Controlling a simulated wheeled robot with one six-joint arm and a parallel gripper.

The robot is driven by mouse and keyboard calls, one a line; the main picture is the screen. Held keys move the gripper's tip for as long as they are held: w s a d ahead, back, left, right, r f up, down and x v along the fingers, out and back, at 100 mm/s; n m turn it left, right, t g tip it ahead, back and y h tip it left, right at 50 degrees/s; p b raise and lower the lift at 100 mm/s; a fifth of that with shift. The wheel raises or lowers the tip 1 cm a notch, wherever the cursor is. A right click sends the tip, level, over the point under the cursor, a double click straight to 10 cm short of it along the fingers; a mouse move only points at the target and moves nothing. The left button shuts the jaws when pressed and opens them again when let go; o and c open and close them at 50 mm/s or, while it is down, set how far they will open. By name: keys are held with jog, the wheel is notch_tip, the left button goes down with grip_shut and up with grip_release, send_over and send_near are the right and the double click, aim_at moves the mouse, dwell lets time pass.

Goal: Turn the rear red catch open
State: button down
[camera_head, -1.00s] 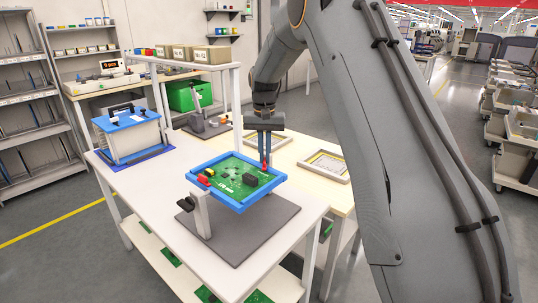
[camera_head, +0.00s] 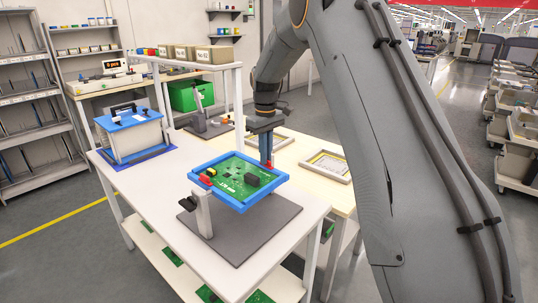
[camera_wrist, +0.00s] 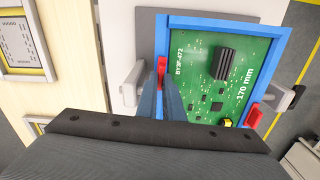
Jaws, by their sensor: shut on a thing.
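A green circuit board (camera_head: 228,186) sits in a blue frame (camera_head: 240,206) on a stand; the wrist view shows the board (camera_wrist: 205,70) from above. The rear red catch (camera_head: 268,165) is at the frame's far right edge. My gripper (camera_head: 267,160) points down with its blue fingers shut on this catch. In the wrist view the catch (camera_wrist: 162,64) shows at the fingertips, partly hidden by them, and appears to lie along the frame edge. A second red catch (camera_head: 206,180) is on the near left side of the frame, clear of my gripper.
The stand rests on a dark grey mat (camera_head: 250,240) on the white table (camera_head: 160,190). A blue-lidded box (camera_head: 130,130) stands at the left. Behind my gripper is a cream table with a framed tray (camera_head: 328,166). A shelf of cardboard boxes (camera_head: 217,55) is farther back.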

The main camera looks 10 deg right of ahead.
jog(key=shift+s+d+f+n, duration=0.15)
jog(key=shift+s+n, duration=0.05)
jog(key=shift+n, duration=0.4)
jog(key=c, duration=1.9)
grip_release()
jog(key=shift+d, duration=0.1)
jog(key=shift+w+r, duration=0.1)
jog(key=shift+r, duration=0.2)
jog(key=r+b, duration=0.1)
jog(key=r, duration=0.2)
jog(key=r+b, duration=0.1)
jog(key=r, duration=0.3)
jog(key=shift+a+r, duration=0.2)
jog(key=shift+r, duration=0.05)
